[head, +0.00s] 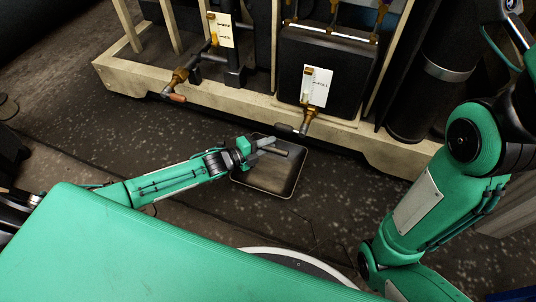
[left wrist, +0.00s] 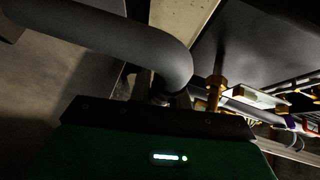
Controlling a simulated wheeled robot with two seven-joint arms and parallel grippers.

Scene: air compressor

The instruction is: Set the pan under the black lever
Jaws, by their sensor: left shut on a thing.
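The pan (head: 265,178) is a shallow, dull metal tray with rounded corners and a pale rim, at or close above the dark floor in the middle of the head view. The black lever (head: 284,128) sticks out to the left from the brass valve on the right, just beyond the pan's far edge in the picture. I cannot tell how far the pan reaches beneath it. My right gripper is out of view; only its arm shows at the right.
The compressor's beige frame rail (head: 235,103) runs along the back. A second brass valve with an orange-tipped lever (head: 172,97) is at the left. A black cylinder (head: 432,85) stands at the right. In the left wrist view, a thick grey curved bar (left wrist: 130,42) passes close by.

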